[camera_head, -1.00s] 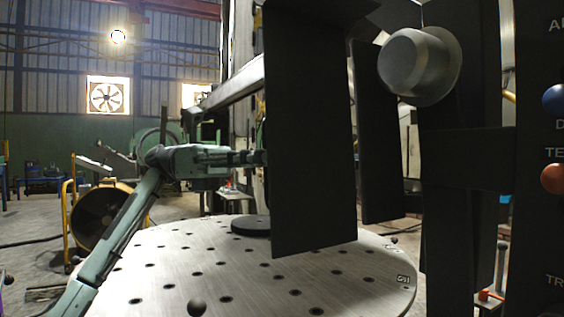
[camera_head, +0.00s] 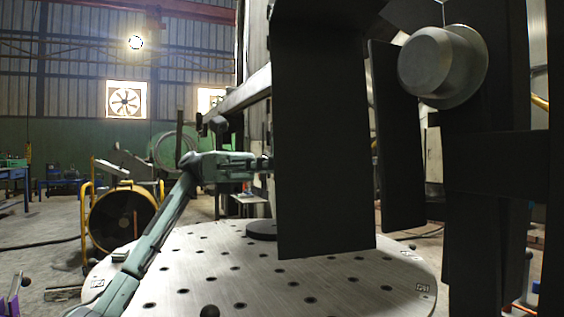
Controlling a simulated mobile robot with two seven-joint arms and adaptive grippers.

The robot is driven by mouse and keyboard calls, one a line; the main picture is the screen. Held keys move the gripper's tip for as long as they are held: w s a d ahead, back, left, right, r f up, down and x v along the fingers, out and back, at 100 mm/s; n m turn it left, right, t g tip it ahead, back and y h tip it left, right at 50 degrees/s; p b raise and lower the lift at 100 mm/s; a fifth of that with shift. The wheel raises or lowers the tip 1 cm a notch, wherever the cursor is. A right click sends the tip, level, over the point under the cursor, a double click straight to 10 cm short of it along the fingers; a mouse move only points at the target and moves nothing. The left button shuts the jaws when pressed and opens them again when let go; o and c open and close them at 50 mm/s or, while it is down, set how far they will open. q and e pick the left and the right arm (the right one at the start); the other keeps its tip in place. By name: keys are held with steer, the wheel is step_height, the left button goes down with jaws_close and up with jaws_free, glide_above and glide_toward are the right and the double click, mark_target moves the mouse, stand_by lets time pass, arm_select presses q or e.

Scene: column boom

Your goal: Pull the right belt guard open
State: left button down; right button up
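Two dark upright panels stand close in front of me: a large near panel (camera_head: 322,130) and a narrower panel (camera_head: 398,140) to its right. One may be the right belt guard, but I cannot tell which. A grey round knob-like cylinder (camera_head: 430,62) sits at the upper right in front of dark framework. My green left arm reaches in from the lower left. Its gripper (camera_head: 266,163) is at the left edge of the near panel, its tips small and partly hidden there. I cannot tell whether it touches the panel. My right gripper is out of view.
A round perforated metal table (camera_head: 190,290) spreads below the panels, with a dark disc (camera_head: 262,230) on it. A drum-shaped fan (camera_head: 122,215) with yellow rails stands at left. Dark framework (camera_head: 490,170) fills the right side.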

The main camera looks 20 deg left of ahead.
arm_select(q)
steer(key=shift+w, duration=0.1)
steer(key=c, duration=1.6)
jaws_free()
steer(key=shift+d, duration=0.1)
steer(key=shift+v, duration=6.05)
steer(key=shift+f, duration=0.1)
